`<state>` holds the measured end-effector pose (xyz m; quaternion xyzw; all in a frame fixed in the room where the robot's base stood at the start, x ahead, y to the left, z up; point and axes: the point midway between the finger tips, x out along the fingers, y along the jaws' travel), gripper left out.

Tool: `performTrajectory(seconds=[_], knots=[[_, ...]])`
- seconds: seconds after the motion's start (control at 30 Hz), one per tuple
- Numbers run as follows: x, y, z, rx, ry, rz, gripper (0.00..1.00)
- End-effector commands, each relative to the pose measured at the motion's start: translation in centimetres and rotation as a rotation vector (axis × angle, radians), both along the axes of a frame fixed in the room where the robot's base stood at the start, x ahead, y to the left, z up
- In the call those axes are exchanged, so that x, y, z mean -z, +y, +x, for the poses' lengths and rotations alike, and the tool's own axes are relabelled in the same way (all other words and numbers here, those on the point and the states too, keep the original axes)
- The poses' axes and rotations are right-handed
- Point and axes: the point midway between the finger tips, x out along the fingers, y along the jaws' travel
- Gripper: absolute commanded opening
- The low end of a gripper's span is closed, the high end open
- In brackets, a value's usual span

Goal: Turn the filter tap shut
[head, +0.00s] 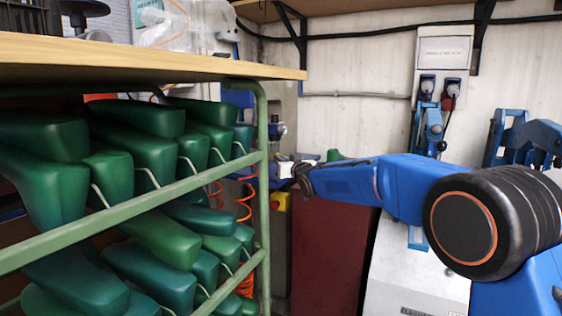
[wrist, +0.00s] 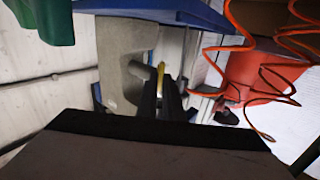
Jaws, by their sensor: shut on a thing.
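My gripper (head: 296,176) reaches left at the end of my blue arm, just beyond the green rack in the head view. In the wrist view my gripper (wrist: 165,103) shows its two dark fingers closed around a narrow yellow piece (wrist: 160,76), which looks like the handle of the filter tap. A grey body with an opening (wrist: 124,62) is right behind the fingers. In the head view the tap handle cannot be made out behind my gripper. A small filter or regulator fitting (head: 277,129) shows above the gripper.
The green rack (head: 263,190) full of green shoe lasts stands close on the left, under a wooden top (head: 150,62). Orange coiled hoses (wrist: 243,60) hang near the fingers. A yellow box (head: 280,203) sits below my gripper, and a dark red panel (head: 325,250) stands beside it.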

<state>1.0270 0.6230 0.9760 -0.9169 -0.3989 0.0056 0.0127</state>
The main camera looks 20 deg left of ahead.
Motion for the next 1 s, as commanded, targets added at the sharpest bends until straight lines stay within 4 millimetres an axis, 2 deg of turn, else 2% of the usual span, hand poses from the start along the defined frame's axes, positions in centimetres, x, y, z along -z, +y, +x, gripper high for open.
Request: performTrajectory(seconds=[0.27, 1.0], knots=[[0.01, -0.05, 0.04, 0.0, 0.108, 0.101, 0.0], [0.2, -0.26, 0.27, 0.0, 0.615, 0.573, 0.0]])
